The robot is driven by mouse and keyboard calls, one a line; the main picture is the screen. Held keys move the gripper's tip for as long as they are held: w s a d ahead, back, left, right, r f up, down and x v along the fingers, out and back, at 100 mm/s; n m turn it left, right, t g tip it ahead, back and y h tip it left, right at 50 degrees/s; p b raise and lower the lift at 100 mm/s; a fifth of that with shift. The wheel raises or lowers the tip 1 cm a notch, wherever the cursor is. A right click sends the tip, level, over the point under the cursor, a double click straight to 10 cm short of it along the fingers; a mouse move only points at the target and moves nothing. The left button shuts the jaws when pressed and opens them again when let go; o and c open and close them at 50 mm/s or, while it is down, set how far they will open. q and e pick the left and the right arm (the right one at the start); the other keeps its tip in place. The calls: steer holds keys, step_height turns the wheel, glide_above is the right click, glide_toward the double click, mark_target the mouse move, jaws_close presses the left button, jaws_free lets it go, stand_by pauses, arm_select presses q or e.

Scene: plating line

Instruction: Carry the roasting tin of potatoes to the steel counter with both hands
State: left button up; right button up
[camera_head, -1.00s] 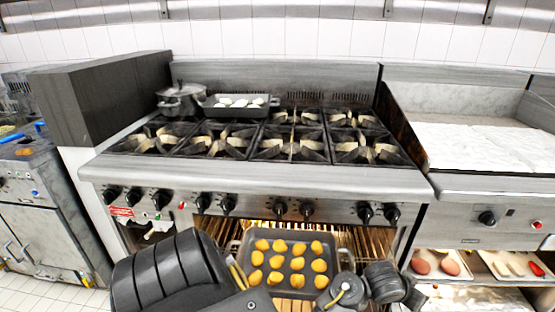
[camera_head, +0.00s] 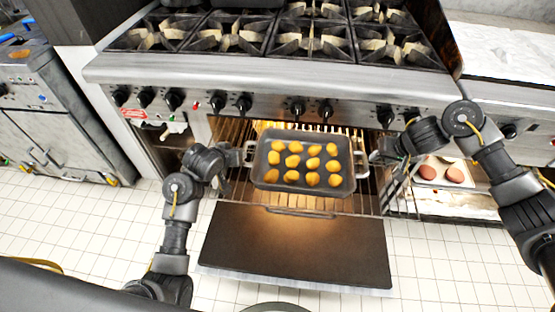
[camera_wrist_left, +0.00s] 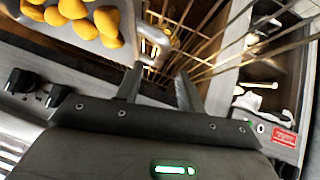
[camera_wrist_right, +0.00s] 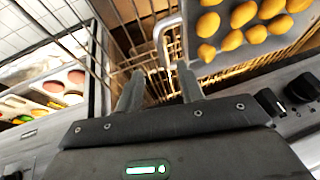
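The dark roasting tin (camera_head: 258,172) with rows of golden potatoes (camera_head: 295,161) sits level on the oven's wire rack, with a light metal handle at each end. My left gripper (camera_head: 241,156) is at the tin's left handle; in the left wrist view its fingers (camera_wrist_left: 158,88) are apart, with the handle (camera_wrist_left: 153,42) just ahead. My right gripper (camera_head: 374,157) is beside the right handle; in the right wrist view its fingers (camera_wrist_right: 160,88) are apart, with the handle (camera_wrist_right: 165,40) just beyond the tips. I cannot make out the steel counter with certainty.
The oven door (camera_head: 295,245) lies open below the rack (camera_head: 345,205). The range front with knobs (camera_head: 297,108) and the burners (camera_head: 310,40) are above the tin. At right, a tray with reddish items (camera_head: 440,184) sits on a low shelf.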

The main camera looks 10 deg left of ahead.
mark_target(367, 165)
stand_by(0.3)
arm_select(q)
steer(key=x, duration=0.4)
steer(key=shift+a, duration=0.1)
arm_select(e)
steer(key=x, duration=0.4)
steer(key=shift+w+a, duration=0.2)
steer(key=shift+a, duration=0.1)
arm_select(q)
steer(key=shift+x, duration=3.35)
arm_select(e)
steer(key=shift+x, duration=3.35)
arm_select(q)
steer(key=shift+c, duration=0.2)
arm_select(e)
steer(key=shift+s+d+f, duration=0.1)
steer(key=shift+s+d, duration=0.05)
steer(key=shift+d, duration=0.05)
arm_select(q)
jaws_close()
arm_select(e)
jaws_close()
